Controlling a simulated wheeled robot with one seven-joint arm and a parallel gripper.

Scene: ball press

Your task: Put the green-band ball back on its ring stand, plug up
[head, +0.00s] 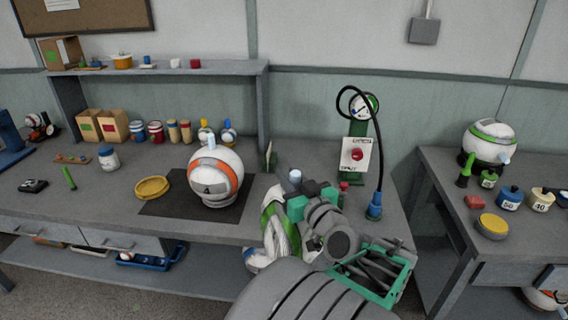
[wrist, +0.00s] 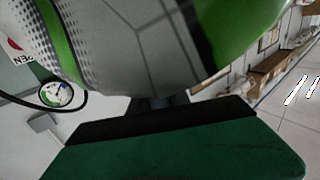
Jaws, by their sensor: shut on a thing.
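A white ball with green bands (head: 275,225) is at my gripper (head: 300,201), at the front edge of the bench. The gripper is shut on it, and my arm hides its right side. A pale blue plug (head: 295,177) shows above the ball, beside the teal fingers. In the wrist view the ball (wrist: 130,45) fills the top, its green band (wrist: 225,30) running to the right, above a dark-edged green finger (wrist: 180,150). I cannot make out an empty ring stand for certain. A yellow ring-like dish (head: 152,188) lies flat on the bench.
An orange-band ball (head: 215,175) stands on a black mat (head: 165,206). A press with a gauge (head: 357,150) and black hose stands behind my gripper. Another green-band ball (head: 491,140) sits on the right table, near weights (head: 510,198) and a yellow-topped disc (head: 493,225).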

